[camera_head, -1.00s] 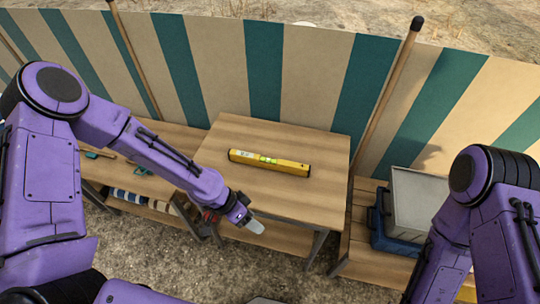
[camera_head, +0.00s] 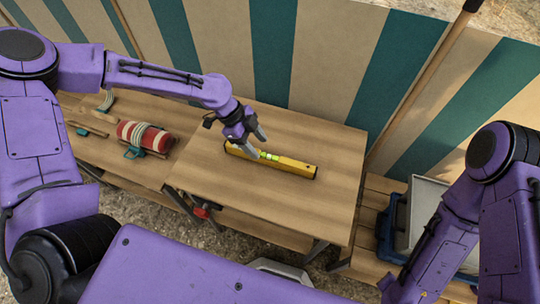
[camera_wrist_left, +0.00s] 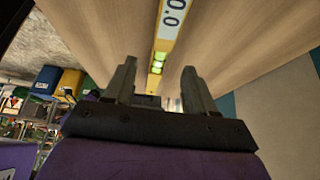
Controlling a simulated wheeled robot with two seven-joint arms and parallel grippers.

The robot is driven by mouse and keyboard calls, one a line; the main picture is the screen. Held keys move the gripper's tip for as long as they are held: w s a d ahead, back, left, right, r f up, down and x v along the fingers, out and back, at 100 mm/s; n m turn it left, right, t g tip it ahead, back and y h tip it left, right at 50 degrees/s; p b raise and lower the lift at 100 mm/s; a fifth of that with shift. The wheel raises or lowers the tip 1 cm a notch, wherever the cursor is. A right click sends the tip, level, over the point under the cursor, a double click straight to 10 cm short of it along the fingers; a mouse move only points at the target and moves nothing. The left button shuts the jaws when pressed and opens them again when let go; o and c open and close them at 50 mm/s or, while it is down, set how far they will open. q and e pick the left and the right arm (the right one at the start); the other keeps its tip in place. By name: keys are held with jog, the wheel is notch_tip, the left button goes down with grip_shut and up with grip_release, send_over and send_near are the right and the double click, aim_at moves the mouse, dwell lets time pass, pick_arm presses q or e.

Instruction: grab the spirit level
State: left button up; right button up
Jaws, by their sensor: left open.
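The yellow spirit level (camera_head: 290,166) with green vials lies flat on the wooden table (camera_head: 330,205), its long side running left to right. In the left wrist view the spirit level (camera_wrist_left: 169,25) runs between the two fingers, with a white label near the top. My left gripper (camera_head: 258,145) is open and sits at the left part of the level, hiding some of it. In the left wrist view the open fingers (camera_wrist_left: 160,85) show nothing clasped between them. My right arm shows at the right, but its gripper is out of view.
A lower wooden bench on the left carries a red roll with pale cord (camera_head: 145,136) and small tools. A grey box in a blue crate (camera_head: 388,222) stands at the right. A striped cloth wall (camera_head: 320,60) closes off the back.

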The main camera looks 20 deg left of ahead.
aim_at(269, 156)
pick_arm(q)
jog(key=x, duration=0.4)
jog(key=d+x, duration=0.1)
jog(key=x, duration=0.1)
jog(key=shift+d+p, duration=0.1)
jog(key=shift+p, duration=0.3)
jog(key=shift+r, duration=0.1)
grip_shut()
